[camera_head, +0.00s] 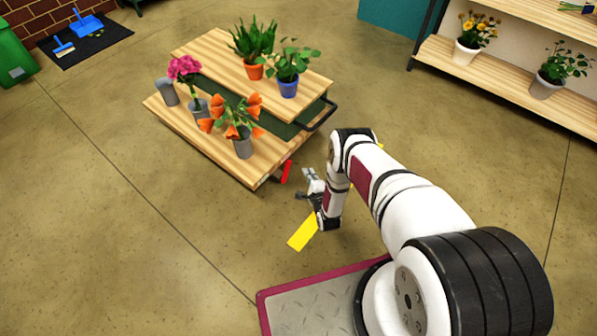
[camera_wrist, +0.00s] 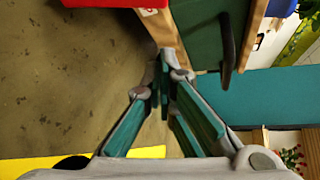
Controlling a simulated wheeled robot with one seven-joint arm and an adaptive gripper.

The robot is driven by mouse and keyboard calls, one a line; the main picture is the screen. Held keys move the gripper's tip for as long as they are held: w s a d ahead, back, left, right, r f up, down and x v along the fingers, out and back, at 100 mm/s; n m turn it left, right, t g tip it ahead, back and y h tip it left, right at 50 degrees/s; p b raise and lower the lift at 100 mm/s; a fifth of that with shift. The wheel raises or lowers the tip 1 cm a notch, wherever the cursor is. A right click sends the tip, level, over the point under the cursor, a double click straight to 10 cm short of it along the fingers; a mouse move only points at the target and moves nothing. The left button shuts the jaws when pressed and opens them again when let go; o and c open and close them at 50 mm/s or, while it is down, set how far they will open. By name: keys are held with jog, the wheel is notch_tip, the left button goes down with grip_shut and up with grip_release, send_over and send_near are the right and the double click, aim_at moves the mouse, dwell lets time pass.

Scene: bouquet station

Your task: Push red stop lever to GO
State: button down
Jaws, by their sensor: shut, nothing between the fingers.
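The red lever (camera_head: 287,171) stands out from the near right end of the wooden cart (camera_head: 235,169), at its lower deck. In the wrist view a red part (camera_wrist: 112,3), apparently the lever, fills part of the top edge. My gripper (camera_head: 304,180) is just right of the lever in the head view, with a small gap visible between them. In the wrist view my gripper (camera_wrist: 164,88) has its fingertips together and empty, in front of the cart's wooden edge (camera_wrist: 163,27). No STOP or GO marking is legible.
The cart carries potted plants (camera_head: 288,75) and grey vases with flowers (camera_head: 242,143). A black handle (camera_head: 322,115) juts from its right end. A yellow floor strip (camera_head: 302,233) lies below my gripper. A shelf (camera_head: 505,78) with plants stands at right.

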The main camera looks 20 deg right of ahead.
aim_at(286, 172)
jog(key=shift+s+f, duration=0.95)
jog(key=shift+w, duration=0.1)
jog(key=b+x, duration=0.4)
jog(key=x, duration=0.5)
jog(key=shift+w+f+b, duration=0.1)
jog(key=shift+w+b, duration=0.2)
jog(key=shift+s+a+r, duration=0.45)
jog(key=shift+s+a, duration=0.05)
jog(key=shift+a, duration=0.25)
jog(key=shift+s+a+r, duration=0.45)
jog(key=shift+s+a, duration=0.05)
jog(key=shift+a, duration=0.2)
jog(key=shift+s+p, duration=0.15)
jog(key=shift+p, duration=0.15)
